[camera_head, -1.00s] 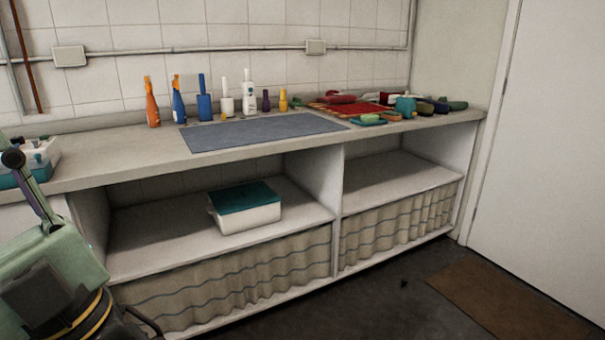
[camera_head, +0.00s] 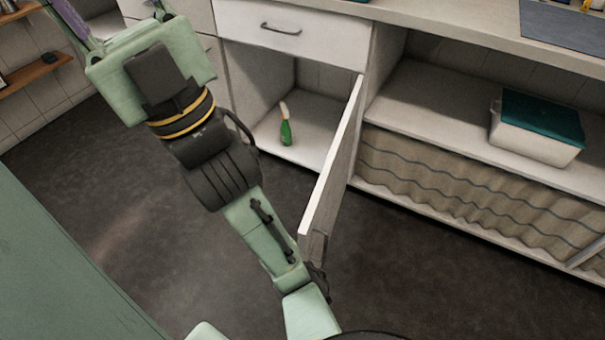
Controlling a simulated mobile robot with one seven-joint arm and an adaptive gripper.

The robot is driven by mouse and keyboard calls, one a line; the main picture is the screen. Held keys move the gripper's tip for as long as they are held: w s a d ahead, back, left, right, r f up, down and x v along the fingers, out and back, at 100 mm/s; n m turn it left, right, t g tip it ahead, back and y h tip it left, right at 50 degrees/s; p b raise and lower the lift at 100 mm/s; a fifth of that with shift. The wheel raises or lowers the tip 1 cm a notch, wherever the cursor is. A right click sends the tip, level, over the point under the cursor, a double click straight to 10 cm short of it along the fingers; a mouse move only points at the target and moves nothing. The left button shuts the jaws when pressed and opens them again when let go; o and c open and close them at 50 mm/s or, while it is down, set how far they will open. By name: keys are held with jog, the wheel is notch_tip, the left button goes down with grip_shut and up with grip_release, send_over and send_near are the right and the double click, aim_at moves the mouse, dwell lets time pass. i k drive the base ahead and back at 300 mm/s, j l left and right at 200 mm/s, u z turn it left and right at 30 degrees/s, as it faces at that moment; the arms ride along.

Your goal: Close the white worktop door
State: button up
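The white worktop door (camera_head: 334,160) stands open below the worktop. It swings out from the right side of a cabinet opening, beneath a white drawer front (camera_head: 290,29). Its free edge points toward me, down to the lower middle of the head view. I see it almost edge-on, so its broad faces are mostly hidden. My arm rises from the bottom middle to the upper left, left of the door; its lower links are near the door's free end. My gripper's fingertips do not show, so I cannot see whether it touches anything.
Inside the open cabinet (camera_head: 257,83) stands a green bottle (camera_head: 286,131). An open shelf (camera_head: 436,108) to the right holds a white box with a teal lid (camera_head: 541,125). Dark floor (camera_head: 90,190) is clear on the left. Small wooden shelves (camera_head: 36,70) hang at far left.

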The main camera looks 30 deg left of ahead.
aim_at(315, 229)
jog(key=i+l+u, duration=0.1)
jog(key=l+u, duration=0.45)
jog(key=u, duration=0.15)
jog(key=i+l+u, duration=0.1)
jog(key=l+u, duration=0.25)
jog(key=k+l+u, duration=0.1)
jog(key=l, duration=0.25)
jog(key=k+l+u, duration=0.1)
jog(key=l, duration=0.2)
jog(key=k+l+u, duration=0.1)
jog(key=l, duration=0.2)
jog(key=k+l+u, duration=0.1)
jog(key=k+l, duration=0.1)
jog(key=l, duration=0.15)
